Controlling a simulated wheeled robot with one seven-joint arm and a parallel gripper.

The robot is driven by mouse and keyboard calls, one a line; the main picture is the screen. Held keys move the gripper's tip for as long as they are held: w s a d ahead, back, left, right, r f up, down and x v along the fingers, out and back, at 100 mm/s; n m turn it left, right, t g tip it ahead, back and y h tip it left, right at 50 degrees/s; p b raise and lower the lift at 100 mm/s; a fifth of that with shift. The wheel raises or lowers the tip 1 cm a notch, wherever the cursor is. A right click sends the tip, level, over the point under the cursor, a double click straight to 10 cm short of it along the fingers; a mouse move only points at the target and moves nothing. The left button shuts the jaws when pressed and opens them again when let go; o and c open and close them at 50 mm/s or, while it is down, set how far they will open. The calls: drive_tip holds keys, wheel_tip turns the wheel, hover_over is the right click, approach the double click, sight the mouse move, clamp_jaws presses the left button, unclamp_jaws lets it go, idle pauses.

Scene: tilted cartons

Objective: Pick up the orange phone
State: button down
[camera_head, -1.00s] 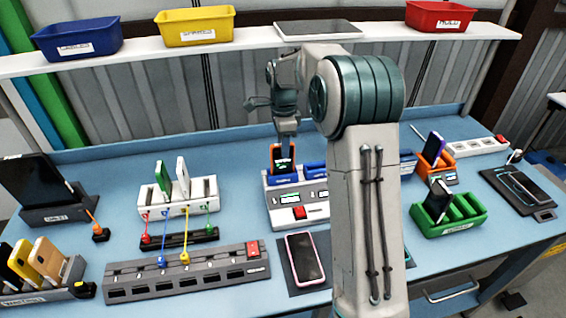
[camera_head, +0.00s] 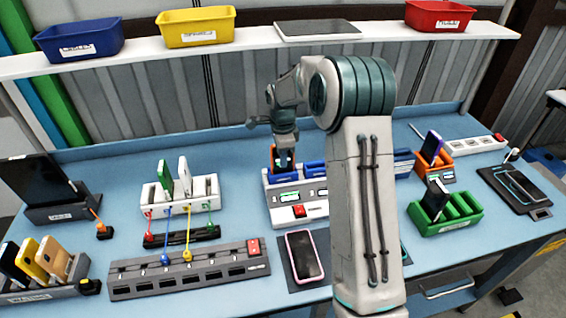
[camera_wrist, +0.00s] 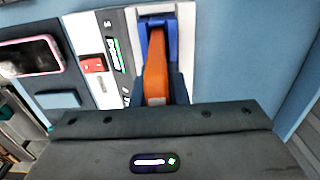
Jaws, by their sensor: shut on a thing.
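The orange phone (camera_wrist: 156,68) stands upright in a blue slot (camera_wrist: 146,27) of a white and grey dock in the wrist view. In the head view the phone (camera_head: 273,156) shows as an orange edge beside my gripper, at the left end of the dock (camera_head: 297,193). My gripper (camera_head: 284,160) is over that slot from above, with its fingers shut on the phone. In the wrist view my gripper (camera_wrist: 157,98) has a dark finger on each side of the phone. The fingers and part of the slot hide much of the phone in the head view.
A pink-rimmed phone (camera_head: 304,254) lies on a dark pad in front of the dock. A green rack (camera_head: 446,214) and an orange stand (camera_head: 434,165) are to the right. A white rack (camera_head: 180,194) is to the left. A shelf with bins (camera_head: 195,26) runs behind.

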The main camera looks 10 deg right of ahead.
drive_tip(key=r, duration=0.1)
drive_tip(key=r+b, duration=0.1)
drive_tip(key=r, duration=0.1)
drive_tip(key=r+b, duration=0.1)
drive_tip(key=shift+s+d+r, duration=0.1)
drive_tip(key=shift+d+r, duration=0.1)
drive_tip(key=shift+d, duration=0.05)
drive_tip(key=s+d+r+b, duration=0.3)
drive_tip(key=s+d+r, duration=0.3)
drive_tip(key=d, duration=0.3)
drive_tip(key=shift+d+r, duration=0.25)
drive_tip(key=shift+r, duration=0.1)
drive_tip(key=shift+r+p, duration=0.75)
drive_tip(key=shift+p, duration=0.05)
wheel_tip(320, 180, up, 7)
drive_tip(key=p, duration=0.6)
drive_tip(key=shift+r, duration=0.2)
drive_tip(key=shift+f, duration=0.1)
